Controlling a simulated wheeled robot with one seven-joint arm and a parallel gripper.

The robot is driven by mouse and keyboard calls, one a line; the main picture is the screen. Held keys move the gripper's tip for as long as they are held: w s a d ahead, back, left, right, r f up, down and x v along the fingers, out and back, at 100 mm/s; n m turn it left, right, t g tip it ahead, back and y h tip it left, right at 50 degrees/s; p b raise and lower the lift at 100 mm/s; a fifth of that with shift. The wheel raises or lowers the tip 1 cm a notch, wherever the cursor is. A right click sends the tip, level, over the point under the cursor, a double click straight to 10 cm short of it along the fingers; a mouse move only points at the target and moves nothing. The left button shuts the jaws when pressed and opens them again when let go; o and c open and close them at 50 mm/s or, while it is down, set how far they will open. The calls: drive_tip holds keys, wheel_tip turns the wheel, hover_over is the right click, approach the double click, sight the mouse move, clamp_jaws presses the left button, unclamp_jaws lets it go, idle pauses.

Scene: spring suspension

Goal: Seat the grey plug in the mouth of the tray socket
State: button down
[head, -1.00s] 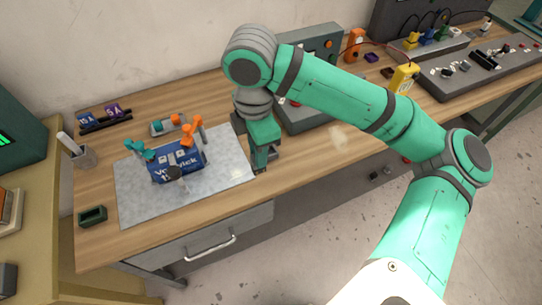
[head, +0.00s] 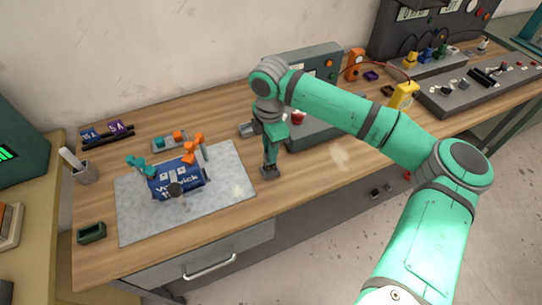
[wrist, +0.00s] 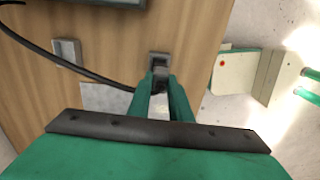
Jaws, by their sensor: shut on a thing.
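My gripper (head: 270,163) points down and is shut on the grey plug (wrist: 159,82), a small piece mostly hidden between the green fingers in the wrist view. The tray socket appears to be the small grey block with a dark opening (wrist: 158,60) just past the fingertips. In the head view this block (head: 268,173) stands on the wood right of the metal mat, directly under the fingertips. I cannot tell whether the plug touches the socket or has entered its mouth.
Another grey block (wrist: 67,52) lies on the wood near a dark cable (wrist: 90,74). The metal mat (head: 225,202) carries a blue box (head: 178,180) held by teal and orange clamps. A grey instrument (head: 322,130) stands behind and right. The table's front edge is close.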

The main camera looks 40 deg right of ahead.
drive_tip(key=shift+w+d+f, duration=0.1)
drive_tip(key=shift+w+f, duration=0.05)
drive_tip(key=shift+f, duration=1.55)
drive_tip(key=shift+f, duration=0.1)
drive_tip(key=c, duration=1.6)
unclamp_jaws()
wheel_tip(320, 180, up, 12)
drive_tip(key=shift+r, duration=0.1)
